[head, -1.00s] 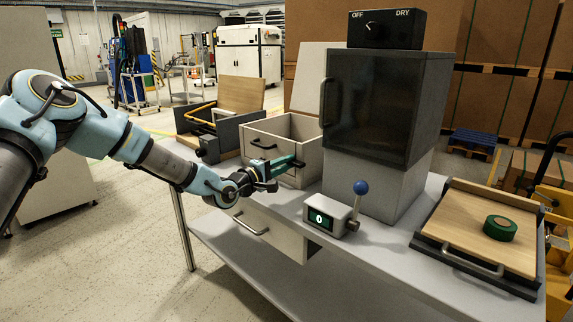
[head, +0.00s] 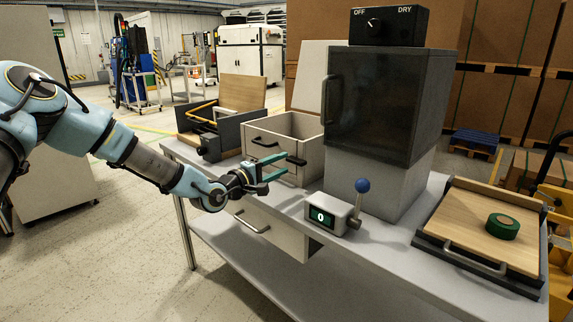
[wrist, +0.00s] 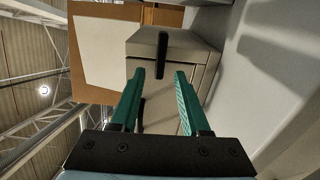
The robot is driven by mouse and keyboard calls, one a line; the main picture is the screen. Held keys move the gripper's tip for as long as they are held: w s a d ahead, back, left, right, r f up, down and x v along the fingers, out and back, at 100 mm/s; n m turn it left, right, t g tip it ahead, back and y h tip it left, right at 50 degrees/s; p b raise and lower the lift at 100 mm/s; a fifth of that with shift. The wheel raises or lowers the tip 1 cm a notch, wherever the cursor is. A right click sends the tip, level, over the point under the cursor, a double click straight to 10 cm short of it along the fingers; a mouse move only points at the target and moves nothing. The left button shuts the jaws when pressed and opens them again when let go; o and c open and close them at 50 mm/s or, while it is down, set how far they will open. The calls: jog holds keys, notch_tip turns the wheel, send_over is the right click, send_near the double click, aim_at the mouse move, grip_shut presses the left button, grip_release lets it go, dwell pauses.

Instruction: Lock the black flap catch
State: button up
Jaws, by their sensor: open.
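My gripper (head: 288,168) is open and empty, with green fingers spread in front of the cream box (head: 283,181). A black horizontal handle-like piece (head: 265,142) is on that box's front; I cannot tell whether it is the flap catch. In the wrist view a black bar (wrist: 162,55) on the box face (wrist: 180,48) shows just beyond and between the fingertips (wrist: 160,72). The fingers look apart from it. The box's pale lid (head: 306,75) stands raised behind it. A dark case (head: 230,133) with a black front knob (head: 208,149) stands to the left, its wooden flap (head: 241,93) raised.
A counter box (head: 328,214) showing 0, with a blue-ball lever (head: 361,188), stands right of my gripper. Behind it is a dark-doored cabinet (head: 375,105). A wooden-topped tray (head: 470,240) with green tape (head: 502,226) lies at right.

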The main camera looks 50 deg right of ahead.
jog(key=a, duration=0.7)
jog(key=shift+w+a+b, duration=0.2)
jog(key=shift+b, duration=0.25)
jog(key=w+a+f+m+t+y+p, duration=0.1)
jog(key=w+a+f+t+y+p, duration=0.1)
jog(key=w+a+y, duration=0.4)
jog(key=w+a+f+m+t+y+p, duration=0.1)
jog(key=w+a+f+t+y, duration=0.2)
jog(key=a, duration=0.6)
jog(key=w+a+r+y+p, duration=0.1)
jog(key=w+a+y, duration=0.15)
jog(key=a, duration=0.65)
jog(key=w+a+r+y+p, duration=0.1)
jog(key=w+a+y+p, duration=0.15)
jog(key=a, duration=0.65)
jog(key=s+a+r+g+y+p, duration=0.1)
jog(key=s+a+r, duration=0.3)
jog(key=a, duration=0.7)
jog(key=s+a+r+n+g+y+p, duration=0.1)
jog(key=s+a+r, duration=0.4)
jog(key=a, duration=0.7)
jog(key=shift+s+a+y, duration=0.15)
jog(key=shift+s+y, duration=0.45)
jog(key=shift+y, duration=0.3)
